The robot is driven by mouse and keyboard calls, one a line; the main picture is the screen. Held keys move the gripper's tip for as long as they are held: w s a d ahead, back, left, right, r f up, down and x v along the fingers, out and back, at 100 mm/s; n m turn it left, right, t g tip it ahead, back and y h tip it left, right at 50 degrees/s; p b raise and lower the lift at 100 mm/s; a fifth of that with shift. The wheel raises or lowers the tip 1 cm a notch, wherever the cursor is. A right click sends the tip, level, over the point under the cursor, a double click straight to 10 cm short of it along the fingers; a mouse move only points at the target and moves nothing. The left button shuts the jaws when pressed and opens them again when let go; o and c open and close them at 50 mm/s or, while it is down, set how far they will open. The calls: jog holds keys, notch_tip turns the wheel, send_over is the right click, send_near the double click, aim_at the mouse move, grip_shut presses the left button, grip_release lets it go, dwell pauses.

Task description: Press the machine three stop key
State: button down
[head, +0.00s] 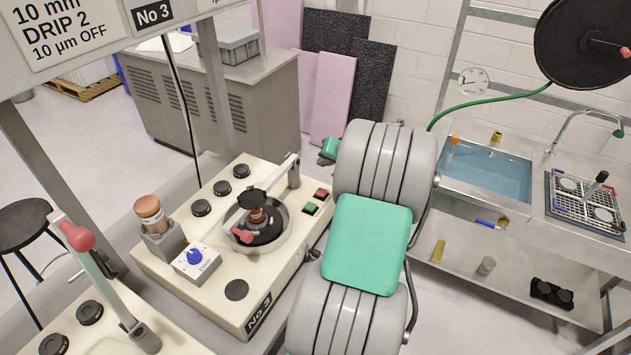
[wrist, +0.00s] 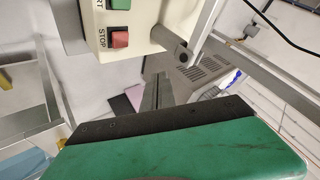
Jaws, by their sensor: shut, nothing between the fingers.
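The machine three stop key is a red square key (head: 321,194) on the right side of the cream machine marked No 3 (head: 237,290). In the wrist view the stop key (wrist: 120,40), with STOP printed beside it, is at the top, left of centre. My gripper (wrist: 162,78) shows in the wrist view with its two narrow grey fingers together and nothing between them. Its tips appear below and right of the key in that picture, apart from it. In the head view my own arm hides the fingers.
The green start key (head: 311,208) sits next to the stop key, and also shows in the wrist view (wrist: 119,3). A pivoting arm (head: 275,176) crosses the machine's round pan (head: 284,238). A dial box (head: 197,262) stands at its front left. A sink (head: 490,172) is at right.

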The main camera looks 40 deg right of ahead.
aim_at(323, 193)
jog(key=shift+f, duration=0.1)
jog(key=shift+f+b, duration=2.65)
jog(key=shift+f, duration=1.7)
jog(key=shift+f+b, duration=0.4)
jog(key=shift+a+f+b, duration=0.1)
jog(key=shift+f+b, duration=0.35)
jog(key=shift+f, duration=0.1)
jog(key=shift+r, duration=0.15)
jog(key=shift+r+p, duration=0.5)
jog(key=shift+r, duration=0.25)
